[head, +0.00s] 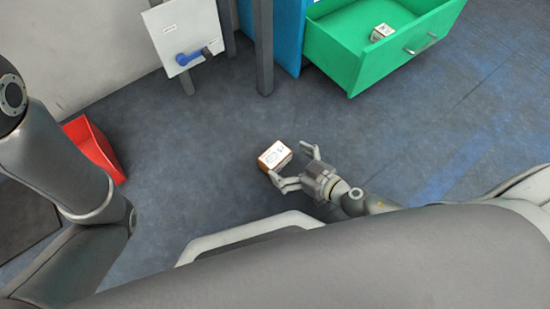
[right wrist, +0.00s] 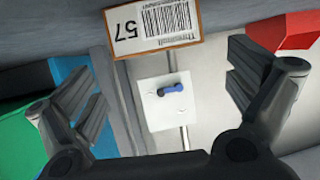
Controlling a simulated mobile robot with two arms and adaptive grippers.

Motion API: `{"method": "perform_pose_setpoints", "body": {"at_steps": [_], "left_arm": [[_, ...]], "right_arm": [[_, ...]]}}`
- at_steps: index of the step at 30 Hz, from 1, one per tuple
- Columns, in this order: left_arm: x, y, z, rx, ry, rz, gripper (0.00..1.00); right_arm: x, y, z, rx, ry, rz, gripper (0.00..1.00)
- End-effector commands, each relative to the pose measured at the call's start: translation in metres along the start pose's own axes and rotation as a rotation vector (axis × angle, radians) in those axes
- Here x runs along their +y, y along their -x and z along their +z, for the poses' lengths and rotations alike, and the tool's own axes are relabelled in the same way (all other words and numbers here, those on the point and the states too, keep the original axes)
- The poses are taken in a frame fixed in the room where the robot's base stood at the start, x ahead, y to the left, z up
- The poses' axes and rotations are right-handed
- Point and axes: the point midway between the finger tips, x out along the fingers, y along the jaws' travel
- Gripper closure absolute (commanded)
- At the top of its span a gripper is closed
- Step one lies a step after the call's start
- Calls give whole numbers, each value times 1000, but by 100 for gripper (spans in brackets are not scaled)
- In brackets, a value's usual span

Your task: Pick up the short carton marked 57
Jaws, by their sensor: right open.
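The short carton marked 57 (head: 275,156) shows in the head view below the middle of the open floor, with a white labelled top and an orange-brown side. In the right wrist view its label with a barcode and the number 57 (right wrist: 153,27) is at the top, ahead of the fingers. My right gripper (head: 293,168) is open, its fingertips close to the carton's near right side. In the right wrist view the open fingers (right wrist: 168,95) stand wide apart with nothing between them. I cannot tell whether a fingertip touches the carton. My left gripper is out of view.
An open green drawer (head: 340,62) at the top right holds a small box (head: 381,32). A red bin (head: 95,150) stands at the left. A white panel with a blue handle (head: 183,30) is at the top. The floor around the carton is clear.

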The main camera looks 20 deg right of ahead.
Motion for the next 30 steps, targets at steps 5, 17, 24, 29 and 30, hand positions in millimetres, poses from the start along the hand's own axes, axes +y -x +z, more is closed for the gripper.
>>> {"method": "perform_pose_setpoints", "body": {"at_steps": [5, 17, 24, 29, 30], "left_arm": [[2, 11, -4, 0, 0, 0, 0], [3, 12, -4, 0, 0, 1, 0], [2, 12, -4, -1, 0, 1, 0], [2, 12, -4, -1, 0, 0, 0], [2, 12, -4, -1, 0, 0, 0]], "right_arm": [[1, -23, 6, 2, 5, 1, 0], [0, -40, 5, -1, -1, 1, 0], [0, -40, 5, -1, -1, 1, 15], [0, -40, 5, -1, -1, 1, 36], [0, -40, 5, -1, -1, 1, 41]]}}
